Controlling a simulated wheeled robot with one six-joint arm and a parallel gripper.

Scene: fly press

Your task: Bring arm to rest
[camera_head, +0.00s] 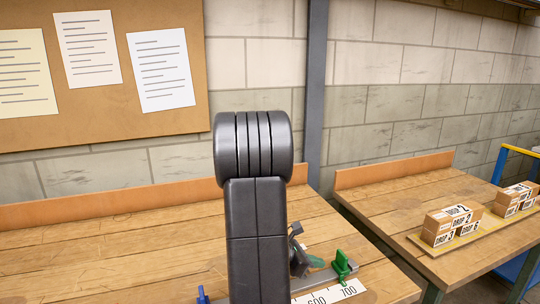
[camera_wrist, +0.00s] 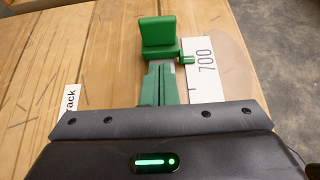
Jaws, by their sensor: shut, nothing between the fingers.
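My gripper (camera_wrist: 160,80) is shut and empty in the wrist view, with its green fingers pressed together. The fingers point at a green stop block (camera_wrist: 160,38) on a rail; I cannot tell whether they touch it. The block also shows in the head view (camera_head: 342,266), on the bench at lower right of my arm. My dark arm stands upright in the middle of the head view and hides much of the gripper and of the bench behind it.
A white scale (camera_head: 330,294) marked 600 and 700 lies along the wooden bench (camera_head: 100,255). A blue piece (camera_head: 202,297) shows left of my arm. A second bench (camera_head: 400,205) at right bears cartons (camera_head: 455,222) on a board. The left bench top looks mostly clear.

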